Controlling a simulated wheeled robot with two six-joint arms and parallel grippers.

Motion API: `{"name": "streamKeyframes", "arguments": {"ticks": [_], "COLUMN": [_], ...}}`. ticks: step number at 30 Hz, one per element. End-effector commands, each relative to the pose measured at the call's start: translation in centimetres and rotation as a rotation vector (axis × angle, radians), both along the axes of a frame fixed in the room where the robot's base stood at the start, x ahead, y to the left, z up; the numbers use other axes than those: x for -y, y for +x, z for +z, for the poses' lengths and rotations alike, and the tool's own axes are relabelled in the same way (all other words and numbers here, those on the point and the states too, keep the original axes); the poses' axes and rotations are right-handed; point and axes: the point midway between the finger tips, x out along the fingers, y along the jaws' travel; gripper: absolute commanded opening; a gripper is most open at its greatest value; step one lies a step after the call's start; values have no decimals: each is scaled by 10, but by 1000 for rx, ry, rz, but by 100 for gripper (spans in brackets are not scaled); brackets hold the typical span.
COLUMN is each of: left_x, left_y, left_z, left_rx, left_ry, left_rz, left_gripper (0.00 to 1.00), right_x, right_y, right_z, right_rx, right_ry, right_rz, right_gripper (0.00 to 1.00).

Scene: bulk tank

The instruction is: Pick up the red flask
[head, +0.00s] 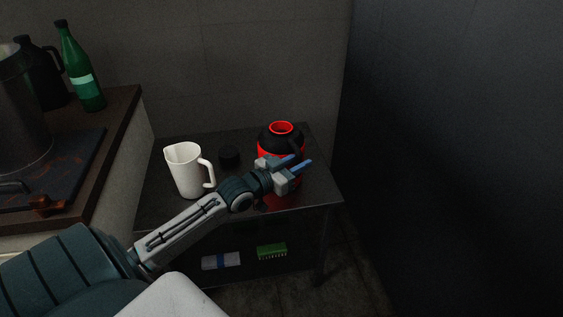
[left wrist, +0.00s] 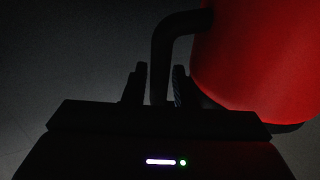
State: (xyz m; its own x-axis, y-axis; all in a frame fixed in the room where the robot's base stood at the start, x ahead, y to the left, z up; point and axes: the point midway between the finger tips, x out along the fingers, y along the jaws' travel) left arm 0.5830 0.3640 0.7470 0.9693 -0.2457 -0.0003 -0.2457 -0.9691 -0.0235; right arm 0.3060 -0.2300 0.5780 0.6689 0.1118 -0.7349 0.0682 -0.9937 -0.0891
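The red flask (head: 268,147), with a black shoulder and an open red mouth, stands upright on the right part of the metal table. My left gripper (head: 301,164) is in front of it and hides much of its lower body. In the left wrist view the flask's red body (left wrist: 265,60) fills the upper right. Its black handle (left wrist: 161,60) reaches down between the two fingers of my left gripper (left wrist: 158,80). The fingers are apart, with a narrow gap beside the handle, so the gripper looks open around it. My right gripper is not in view.
A white jug (head: 187,171) and a small black round object (head: 229,155) stand left of the flask on the table (head: 160,207). A green brush (head: 271,251) lies on the lower shelf. A dark wall (head: 450,150) rises at the right.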

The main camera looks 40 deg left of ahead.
Motion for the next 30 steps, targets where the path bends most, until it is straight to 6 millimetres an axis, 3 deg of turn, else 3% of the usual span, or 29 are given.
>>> {"name": "streamKeyframes", "arguments": {"ticks": [8, 12, 30], "left_x": [1, 1, 0], "left_y": [1, 1, 1], "left_z": [0, 0, 0], "left_rx": [0, 0, 0], "left_ry": [0, 0, 0], "left_rz": [-1, -1, -1], "left_gripper": [25, 0, 0], "right_x": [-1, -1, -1], "right_y": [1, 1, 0], "right_z": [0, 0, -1], "right_rx": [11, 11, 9], "right_ry": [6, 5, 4], "right_rz": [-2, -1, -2], "right_gripper": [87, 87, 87]}}
